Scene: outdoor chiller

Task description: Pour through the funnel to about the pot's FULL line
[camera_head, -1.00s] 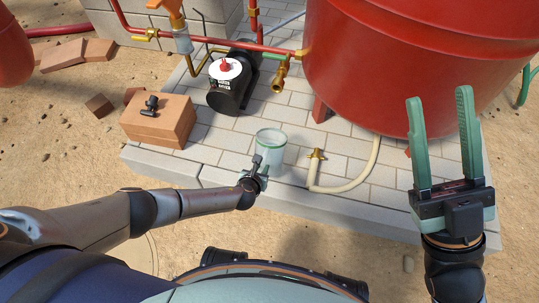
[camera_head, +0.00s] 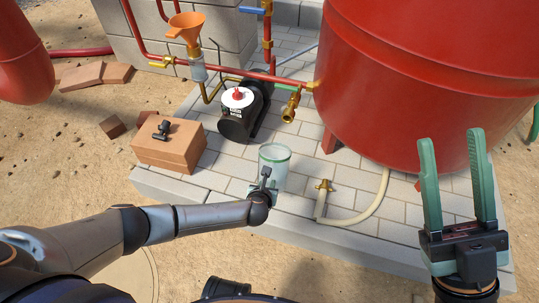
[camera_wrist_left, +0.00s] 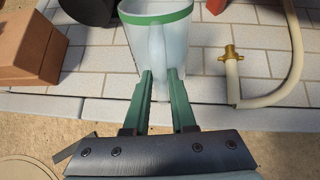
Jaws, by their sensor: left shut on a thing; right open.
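A clear jug with a green rim (camera_head: 274,155) is near the middle of the paved slab. It also shows in the left wrist view (camera_wrist_left: 178,50). My left gripper (camera_wrist_left: 160,74) is shut on the jug's handle, on the near side; the jug looks upright. I cannot tell whether its base touches the paving, or how full it is. An orange funnel (camera_head: 185,32) sits upright over a small clear pot (camera_head: 198,71) on the pipework at the upper left. The pot's FULL line is too small to make out. My right gripper (camera_head: 452,145) is open and empty at the right.
A black pump (camera_head: 238,122) with a white top stands between jug and funnel. A brick block (camera_head: 170,147) holds a small black fitting (camera_head: 162,130). A cream hose (camera_head: 368,207) lies right of the jug. A large red tank (camera_head: 420,80) fills the upper right.

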